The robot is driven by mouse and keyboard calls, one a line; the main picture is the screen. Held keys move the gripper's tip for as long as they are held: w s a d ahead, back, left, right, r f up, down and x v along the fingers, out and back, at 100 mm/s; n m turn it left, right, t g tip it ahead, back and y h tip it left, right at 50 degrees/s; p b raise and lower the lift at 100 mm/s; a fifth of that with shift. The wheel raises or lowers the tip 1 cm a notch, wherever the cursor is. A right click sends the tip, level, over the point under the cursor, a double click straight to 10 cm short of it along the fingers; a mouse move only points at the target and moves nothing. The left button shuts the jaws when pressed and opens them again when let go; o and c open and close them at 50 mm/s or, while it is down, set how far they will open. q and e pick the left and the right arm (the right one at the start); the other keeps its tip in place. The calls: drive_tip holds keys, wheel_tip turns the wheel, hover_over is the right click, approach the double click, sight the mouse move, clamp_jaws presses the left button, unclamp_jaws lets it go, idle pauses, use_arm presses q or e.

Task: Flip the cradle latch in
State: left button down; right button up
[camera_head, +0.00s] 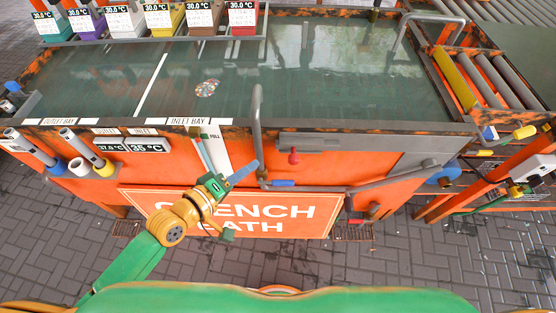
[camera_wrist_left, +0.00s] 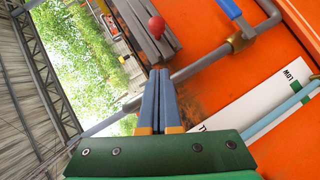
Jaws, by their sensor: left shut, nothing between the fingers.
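A red ball knob (camera_head: 293,157) sits just below a grey bar (camera_head: 325,142) on the orange tank's front; I cannot tell for sure whether this is the cradle latch. The knob (camera_wrist_left: 156,27) and the grey bar (camera_wrist_left: 140,25) also show in the wrist view, beyond the fingertips. My left gripper (camera_head: 257,164) is beside the grey upright pipe (camera_head: 257,115), left of the knob. Its blue fingers are together and empty in the left wrist view (camera_wrist_left: 160,72), apart from the knob. Whether the fingertips touch the pipe is unclear. My right gripper is out of view.
A blue-sleeved handle (camera_head: 283,183) lies on the pipe below the knob. The quench bath (camera_head: 320,62) holds dark liquid. A white level gauge (camera_head: 217,150) stands left of the pipe. A roller rack (camera_head: 490,80) is at the right. Paved floor lies in front.

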use_arm(q)
drive_tip(key=w+d+f, duration=0.3)
drive_tip(key=w+d, duration=0.1)
drive_tip(key=d, duration=0.3)
drive_tip(key=shift+w+f, duration=0.25)
drive_tip(key=shift+f, duration=0.05)
